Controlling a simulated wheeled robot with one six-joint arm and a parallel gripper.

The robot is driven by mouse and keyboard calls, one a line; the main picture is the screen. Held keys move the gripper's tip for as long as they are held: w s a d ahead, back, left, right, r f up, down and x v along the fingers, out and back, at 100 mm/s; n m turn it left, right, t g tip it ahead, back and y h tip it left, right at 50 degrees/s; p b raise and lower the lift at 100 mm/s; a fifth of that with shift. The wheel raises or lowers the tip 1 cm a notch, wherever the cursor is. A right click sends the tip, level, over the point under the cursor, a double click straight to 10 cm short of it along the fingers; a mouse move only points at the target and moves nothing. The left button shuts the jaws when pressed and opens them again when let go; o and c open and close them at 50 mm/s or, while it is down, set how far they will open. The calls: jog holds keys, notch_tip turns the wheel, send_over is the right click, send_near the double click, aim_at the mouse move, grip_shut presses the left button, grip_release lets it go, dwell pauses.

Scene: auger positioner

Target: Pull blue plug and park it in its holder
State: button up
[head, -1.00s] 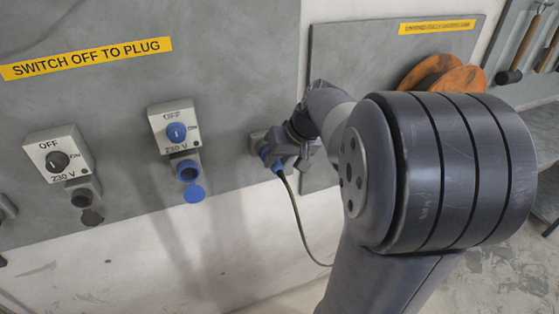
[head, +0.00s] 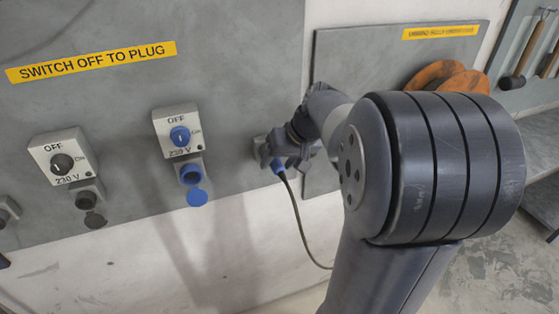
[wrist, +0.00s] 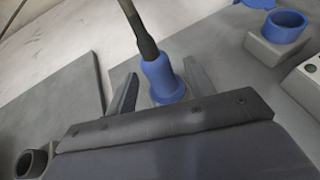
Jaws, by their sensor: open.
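The blue plug (wrist: 163,78) stands between my gripper's two fingers in the wrist view, with its dark cable running up out of the picture. My gripper (wrist: 160,90) is open, with a finger on each side of the plug. In the head view my gripper (head: 290,153) is by the wall panel, and a little of the blue plug (head: 278,166) shows under it. A grey holder block (head: 261,146) shows just behind the gripper; how the plug sits in it is hidden. The blue socket (head: 190,173) is empty, its lid (head: 197,197) hanging down.
Above the blue socket is a switch box with a blue knob (head: 180,136). A black-knob switch box (head: 61,160) and its socket (head: 86,195) are to the left. The plug's cable (head: 300,225) hangs down the white wall. An orange reel (head: 448,77) is at the right.

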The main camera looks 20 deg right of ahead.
jog(key=v, duration=1)
jog(key=shift+r+b, duration=0.35)
jog(key=shift+r, duration=0.05)
jog(key=shift+s, duration=0.1)
jog(key=x, duration=1.1)
jog(key=shift+f+p, duration=0.1)
jog(key=shift+p, duration=0.3)
jog(key=shift+s+d, duration=0.1)
jog(key=shift+s, duration=0.65)
jog(key=shift+w, duration=0.1)
